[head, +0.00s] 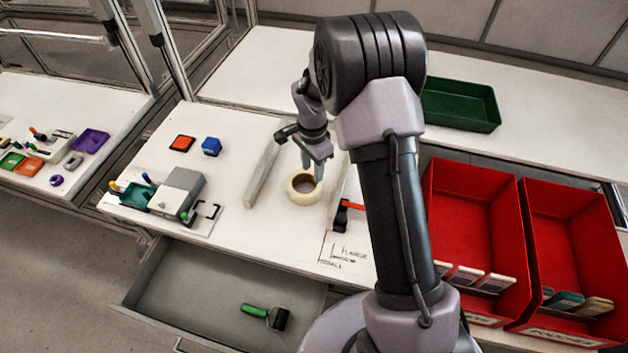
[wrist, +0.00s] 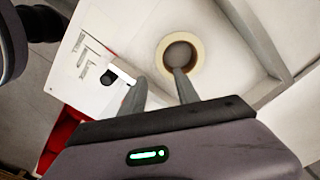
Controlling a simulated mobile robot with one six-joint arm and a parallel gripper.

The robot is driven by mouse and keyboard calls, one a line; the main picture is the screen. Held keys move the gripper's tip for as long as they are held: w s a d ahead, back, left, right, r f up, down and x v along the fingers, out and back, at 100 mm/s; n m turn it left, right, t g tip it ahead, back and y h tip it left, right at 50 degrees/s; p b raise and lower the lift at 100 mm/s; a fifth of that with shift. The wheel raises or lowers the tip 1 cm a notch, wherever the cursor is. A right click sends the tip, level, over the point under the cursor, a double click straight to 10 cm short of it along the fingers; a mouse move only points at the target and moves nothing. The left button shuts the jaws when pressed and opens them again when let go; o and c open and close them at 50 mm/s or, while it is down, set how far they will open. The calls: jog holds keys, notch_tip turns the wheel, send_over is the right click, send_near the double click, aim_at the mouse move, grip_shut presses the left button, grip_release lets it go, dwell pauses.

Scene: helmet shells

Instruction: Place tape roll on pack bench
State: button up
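The tape roll (head: 293,193), a cream ring with a tan inside, lies flat on the white bench top (head: 232,135) between two grey rails. My gripper (head: 313,174) points down just above it, at its far right side. In the wrist view the tape roll (wrist: 163,49) is in front of my gripper (wrist: 161,76), whose two fingers are apart with nothing held between them. The right fingertip overlaps the roll's near rim and hole; I cannot tell whether it is inside the hole or above it. The left finger is outside the ring.
Grey rails (head: 262,176) flank the roll, with an orange-and-black tool (head: 343,213) to its right. A grey box device (head: 181,190) stands at left. Below are an open drawer (head: 205,300) with a green-handled roller (head: 266,316) and red bins (head: 470,215). A green tray (head: 460,104) sits behind.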

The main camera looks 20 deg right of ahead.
jog(key=s+a+r+n+t, duration=0.15)
jog(key=s+r, duration=0.25)
jog(key=r, duration=0.6)
jog(key=s+a+r+n+t, duration=0.15)
jog(key=s+r, duration=0.25)
jog(key=r, duration=0.5)
jog(key=s+a+r+n+t+y, duration=0.1)
jog(key=s+a+r+n, duration=0.1)
jog(key=s, duration=0.7)
jog(key=s+a+r+n+t+y, duration=0.1)
jog(key=s+r+n, duration=0.3)
jog(key=s, duration=0.6)
jog(key=shift+s+a+r+n+t, duration=0.2)
jog(key=shift+a+r+n+t, duration=0.15)
jog(key=shift+a+r, duration=0.5)
jog(key=shift+d, duration=0.1)
